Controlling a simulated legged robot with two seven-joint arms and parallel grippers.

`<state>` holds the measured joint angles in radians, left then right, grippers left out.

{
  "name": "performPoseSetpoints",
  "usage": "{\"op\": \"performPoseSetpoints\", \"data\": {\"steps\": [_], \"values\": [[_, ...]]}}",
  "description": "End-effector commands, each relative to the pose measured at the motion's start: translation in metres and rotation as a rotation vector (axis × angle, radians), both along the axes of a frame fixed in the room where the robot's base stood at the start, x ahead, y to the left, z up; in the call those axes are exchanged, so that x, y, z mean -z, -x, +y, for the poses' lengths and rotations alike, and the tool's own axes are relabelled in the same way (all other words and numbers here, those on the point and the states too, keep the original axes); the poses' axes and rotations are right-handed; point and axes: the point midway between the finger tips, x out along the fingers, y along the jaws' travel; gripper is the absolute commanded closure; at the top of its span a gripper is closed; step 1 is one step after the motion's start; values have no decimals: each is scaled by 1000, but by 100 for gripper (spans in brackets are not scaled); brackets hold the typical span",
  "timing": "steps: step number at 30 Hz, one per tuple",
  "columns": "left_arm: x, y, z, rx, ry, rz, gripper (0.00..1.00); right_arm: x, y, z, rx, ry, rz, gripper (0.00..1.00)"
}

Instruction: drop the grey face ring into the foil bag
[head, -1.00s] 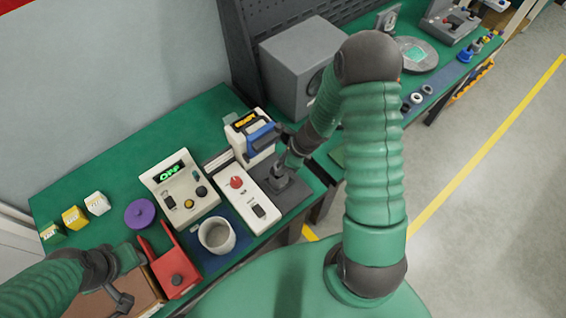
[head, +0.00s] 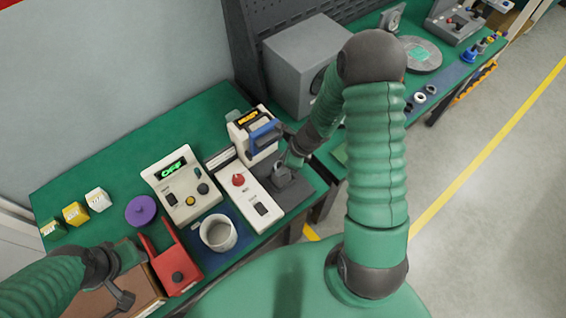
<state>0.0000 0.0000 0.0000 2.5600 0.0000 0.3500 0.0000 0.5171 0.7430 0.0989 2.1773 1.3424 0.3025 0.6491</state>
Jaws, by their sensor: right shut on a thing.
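My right gripper (head: 284,164) is low over a dark grey plate (head: 290,190) at the right end of the near bench. It is shut on a small grey piece (head: 278,170) that looks like the grey face ring; my fingers partly hide it. I cannot make out the foil bag for certain. My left gripper (head: 124,278) is at the lower left, beside the red stand, and its jaw opening is unclear.
A grey cup (head: 218,233) stands on a blue mat near a red stand (head: 172,265). A white box with a red knob (head: 238,180) adjoins the dark plate. A control box (head: 181,190) and a purple lid (head: 141,210) are farther left. Small rings (head: 420,97) lie on the far bench.

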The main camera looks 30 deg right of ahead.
Motion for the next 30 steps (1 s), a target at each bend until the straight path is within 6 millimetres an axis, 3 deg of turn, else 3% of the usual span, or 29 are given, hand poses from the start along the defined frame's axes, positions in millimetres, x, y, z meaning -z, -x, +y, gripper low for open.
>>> {"op": "performPoseSetpoints", "data": {"steps": [16, 17, 18, 23, 30], "values": [[4, 0, 0, 0, 0, 0, 64, 2, 0, 0, 1, 0, 0, 100], [3, 0, 0, 0, 0, 0, 64, 2, 0, 0, 1, 0, 0, 62], [3, 0, 0, 0, 0, 0, 64, 2, 0, 0, 1, 0, 0, 56], [4, 0, 0, 0, 0, 0, 64, 2, 0, 0, 0, 0, 0, 37], [4, 0, 0, 0, 0, 0, 64, 3, 0, 0, 1, 0, 2, 37]]}}
